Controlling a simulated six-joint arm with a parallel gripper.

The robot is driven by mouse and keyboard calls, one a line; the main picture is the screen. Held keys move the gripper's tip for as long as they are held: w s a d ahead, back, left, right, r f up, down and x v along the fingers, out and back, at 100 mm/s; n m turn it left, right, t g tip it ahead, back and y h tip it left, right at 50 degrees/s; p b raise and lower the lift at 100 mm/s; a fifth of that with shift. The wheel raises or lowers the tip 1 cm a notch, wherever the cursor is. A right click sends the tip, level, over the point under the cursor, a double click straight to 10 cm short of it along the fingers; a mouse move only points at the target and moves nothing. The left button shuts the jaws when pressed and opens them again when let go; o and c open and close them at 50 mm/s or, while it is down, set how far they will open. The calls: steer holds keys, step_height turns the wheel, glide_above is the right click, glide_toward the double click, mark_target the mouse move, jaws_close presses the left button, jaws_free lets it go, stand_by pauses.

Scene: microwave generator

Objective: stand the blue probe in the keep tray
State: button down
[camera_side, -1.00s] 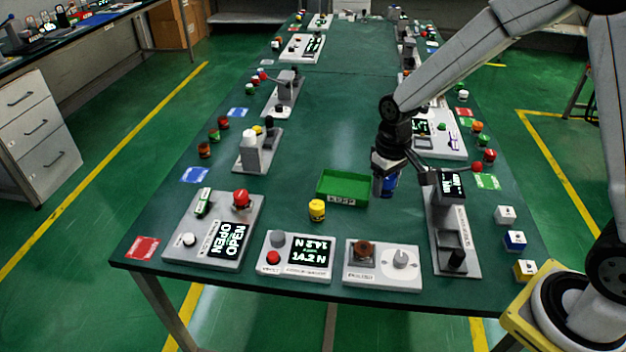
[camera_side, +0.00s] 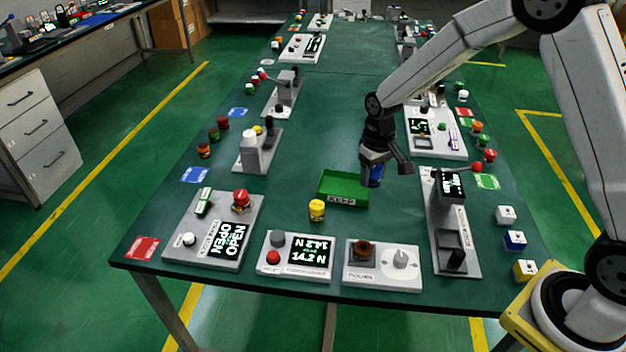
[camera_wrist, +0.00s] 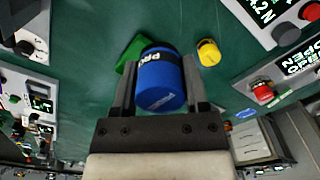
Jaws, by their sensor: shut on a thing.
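The blue probe (camera_wrist: 160,82) is a short blue cylinder with a dark band lettered "PRO". My gripper (camera_wrist: 158,88) is shut on it, one finger along each side. In the side view my gripper (camera_side: 376,168) holds the blue probe (camera_side: 376,174), partly hidden by the fingers, at the right end of the keep tray. The keep tray (camera_side: 343,201) is a shallow green box labelled "KEEP" on the bench. In the wrist view the green tray (camera_wrist: 128,56) shows partly behind the probe. I cannot tell how high the probe is above the bench.
A yellow cylinder (camera_side: 316,210) stands just in front of the tray. A grey device with a screen (camera_side: 452,225) stands to the right. Panels with buttons and displays (camera_side: 297,255) line the near edge. The bench behind the tray is clear.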

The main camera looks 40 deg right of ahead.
steer(key=shift+w+d+f, duration=0.35)
steer(key=shift+w, duration=0.25)
steer(key=shift+w+d+f, duration=0.35)
steer(key=shift+w, duration=0.25)
steer(key=shift+w, duration=0.15)
glide_toward(333, 188)
steer(key=s, duration=0.2)
steer(key=shift+s+a+f, duration=0.2)
steer(key=shift+s+f, duration=0.05)
steer(key=shift+s, duration=0.15)
steer(key=shift+w+d+f, duration=0.1)
steer(key=shift+w+f, duration=1)
steer(key=shift+f, duration=0.15)
steer(key=shift+w+f, duration=0.1)
steer(key=shift+f, duration=0.05)
steer(key=shift+w+f, duration=0.1)
steer(key=shift+f, duration=1.65)
steer(key=shift+f, duration=0.15)
